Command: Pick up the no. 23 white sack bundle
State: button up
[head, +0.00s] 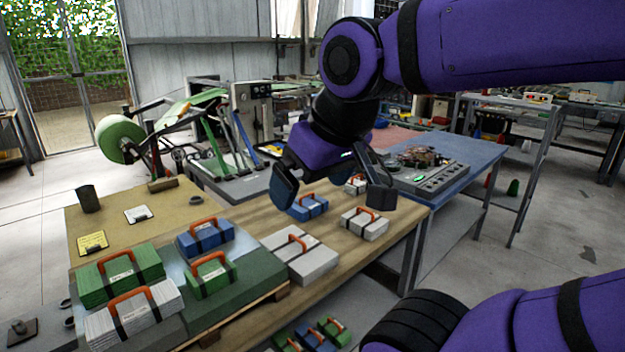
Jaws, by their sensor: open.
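Several white sack bundles with dark straps and orange handles are in the head view. One white bundle (350,226) lies on the wooden table below the right finger of my gripper. A larger white bundle (312,263) lies nearer, at the middle of the table, and another white bundle (105,330) is at the front left. Their numbers are too small to read, so I cannot tell which is no. 23. My gripper (332,192) is open and empty above the table.
A blue bundle (310,211) lies below the gripper's left finger. Green bundles (150,262) and another blue bundle (190,246) sit at the left. A blue-topped table (480,151) with a grey device (430,180) adjoins at the right. More bundles (318,340) lie low in front.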

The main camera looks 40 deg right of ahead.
aim_at(357, 186)
jog(key=z, duration=1.4)
jog(key=u, duration=0.45)
jog(key=i+l+u, duration=0.4)
jog(key=l, duration=0.15)
jog(key=l+u, duration=0.4)
jog(key=l, duration=0.25)
jog(key=i+l, duration=0.15)
jog(key=l, duration=0.35)
jog(key=i+l+u, duration=0.1)
jog(key=l, duration=0.35)
jog(key=i+l, duration=0.1)
jog(key=l, duration=0.4)
jog(key=i+l, duration=0.1)
jog(key=l, duration=0.4)
jog(key=i+u, duration=0.05)
